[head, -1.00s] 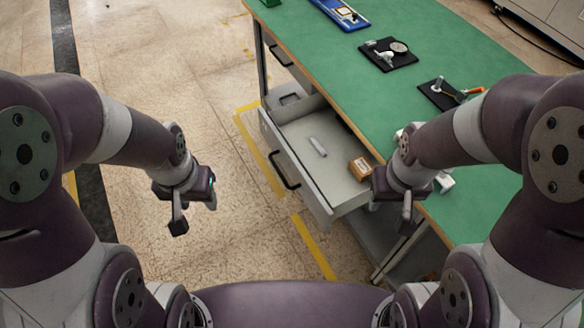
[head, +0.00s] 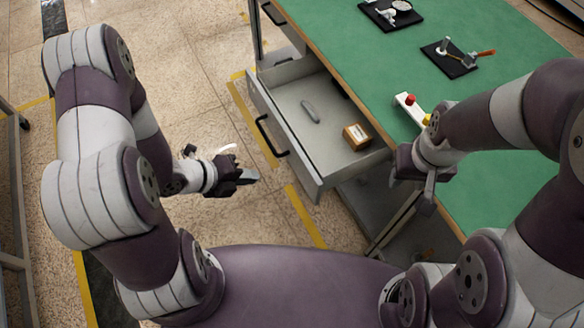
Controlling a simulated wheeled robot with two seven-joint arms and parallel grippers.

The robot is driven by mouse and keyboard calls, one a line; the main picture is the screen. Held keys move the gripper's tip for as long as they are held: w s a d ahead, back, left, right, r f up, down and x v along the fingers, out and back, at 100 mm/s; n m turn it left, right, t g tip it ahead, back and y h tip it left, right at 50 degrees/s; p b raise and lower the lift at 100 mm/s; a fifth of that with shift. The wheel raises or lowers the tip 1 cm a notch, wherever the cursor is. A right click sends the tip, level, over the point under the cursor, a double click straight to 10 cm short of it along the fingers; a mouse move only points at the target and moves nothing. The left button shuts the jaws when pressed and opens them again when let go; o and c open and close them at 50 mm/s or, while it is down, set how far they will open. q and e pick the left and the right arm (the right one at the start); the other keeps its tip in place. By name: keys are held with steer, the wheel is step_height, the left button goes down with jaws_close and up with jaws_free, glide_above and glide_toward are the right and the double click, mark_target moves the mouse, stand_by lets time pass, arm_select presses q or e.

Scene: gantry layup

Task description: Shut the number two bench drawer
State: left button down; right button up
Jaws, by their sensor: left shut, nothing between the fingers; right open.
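A grey bench drawer (head: 332,158) stands pulled out from under the green-topped bench (head: 400,60). Its front panel with a dark bar handle (head: 271,136) faces left. No number can be read on it. A small grey piece (head: 310,111) and a brown box (head: 356,136) lie inside. My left gripper (head: 248,177) is shut and empty, left of the drawer front and apart from the handle. My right gripper (head: 427,190) is open, right of the drawer near the bench edge, and touches nothing that I can see.
Another drawer handle (head: 272,13) shows further along the bench, on a closed front. On the bench top lie black tool pads (head: 460,68) and a white control box with a red button (head: 410,104). Floor left of the drawer is clear, with yellow tape.

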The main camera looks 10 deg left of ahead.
mark_target(363, 140)
arm_select(q)
steer(key=x, duration=0.4)
steer(key=r+x, duration=0.1)
steer(key=x, duration=0.3)
steer(key=d+b+x, duration=0.1)
steer(key=x, duration=0.3)
steer(key=shift+w+r, duration=0.35)
steer(key=shift+w, duration=0.05)
steer(key=shift+w+d, duration=0.2)
steer(key=shift+d, duration=0.15)
steer(key=w+d+b, duration=0.1)
steer(key=w+d, duration=0.2)
steer(key=d, duration=0.2)
steer(key=w+d+b, duration=0.1)
steer(key=w+d, duration=0.3)
steer(key=d, duration=0.1)
steer(key=w+d+b, duration=0.2)
steer(key=w+d, duration=0.2)
steer(key=d, duration=0.2)
steer(key=shift+d, duration=0.1)
steer(key=shift+w+d, duration=0.45)
steer(key=shift+d, duration=0.15)
